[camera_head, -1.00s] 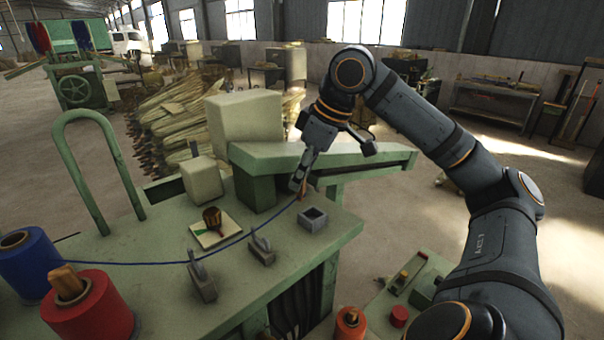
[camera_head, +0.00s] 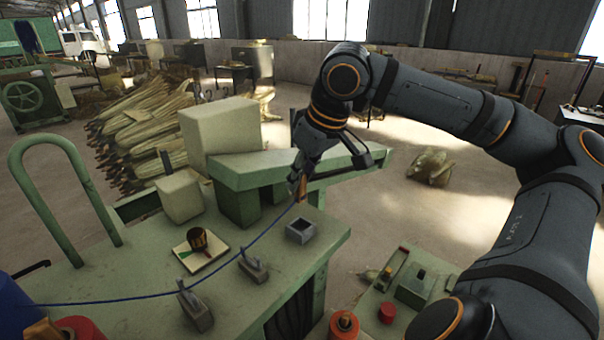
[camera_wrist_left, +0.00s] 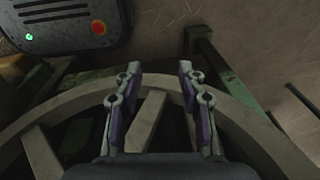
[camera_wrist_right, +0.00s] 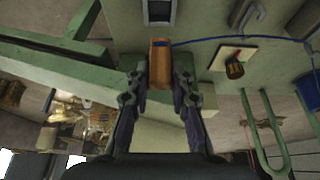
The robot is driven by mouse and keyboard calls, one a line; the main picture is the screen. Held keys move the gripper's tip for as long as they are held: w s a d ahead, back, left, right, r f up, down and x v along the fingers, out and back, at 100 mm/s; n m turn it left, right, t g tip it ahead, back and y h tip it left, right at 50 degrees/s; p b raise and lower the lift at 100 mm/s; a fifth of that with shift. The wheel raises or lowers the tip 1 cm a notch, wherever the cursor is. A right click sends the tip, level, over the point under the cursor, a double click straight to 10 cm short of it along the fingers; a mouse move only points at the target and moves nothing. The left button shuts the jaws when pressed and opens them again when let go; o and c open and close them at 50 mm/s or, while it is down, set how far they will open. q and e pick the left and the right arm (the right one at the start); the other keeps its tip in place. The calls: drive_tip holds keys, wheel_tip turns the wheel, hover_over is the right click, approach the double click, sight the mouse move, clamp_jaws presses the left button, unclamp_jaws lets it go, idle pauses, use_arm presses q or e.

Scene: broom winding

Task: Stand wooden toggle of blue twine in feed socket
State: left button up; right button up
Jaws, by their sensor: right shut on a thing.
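The wooden toggle (camera_wrist_right: 160,62) is upright-looking between the fingers of my right gripper (camera_wrist_right: 160,88), which is shut on it. In the head view my right gripper (camera_head: 299,187) holds the toggle (camera_head: 302,190) above the green bench, just behind the socket. The blue twine (camera_head: 262,234) runs from the toggle leftward past metal guides to a blue spool (camera_head: 14,308). The square grey feed socket (camera_head: 301,230) is on the bench; it also shows in the right wrist view (camera_wrist_right: 160,12), apart from the toggle. My left gripper (camera_wrist_left: 158,72) is open and empty above a curved rim.
Two metal guides (camera_head: 252,266) stand on the bench. A small board (camera_head: 200,252) with a dark round item lies behind them. A beige block (camera_head: 179,196) and a green arm-like beam (camera_head: 262,166) stand near. A button panel (camera_head: 400,290) is at right.

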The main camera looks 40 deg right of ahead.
sight(304, 199)
drive_tip(key=shift+w+f, duration=0.1)
drive_tip(key=shift+w, duration=0.05)
drive_tip(key=shift+d+f+b, duration=0.2)
drive_tip(key=shift+f+b, duration=0.1)
drive_tip(key=shift+b, duration=0.05)
drive_tip(key=shift+s+f+b, duration=0.2)
drive_tip(key=shift+f+b, duration=0.35)
drive_tip(key=shift+b, duration=0.1)
wheel_tip(304, 199, down, 2)
drive_tip(key=shift+w+a+f+b, duration=0.1)
drive_tip(key=shift+w+f+b, duration=0.1)
drive_tip(key=shift+b, duration=1)
wheel_tip(304, 199, down, 3)
drive_tip(key=b, duration=0.3)
drive_tip(key=shift+s, duration=0.15)
drive_tip(key=shift+f+b, duration=0.65)
drive_tip(key=shift+f, duration=0.1)
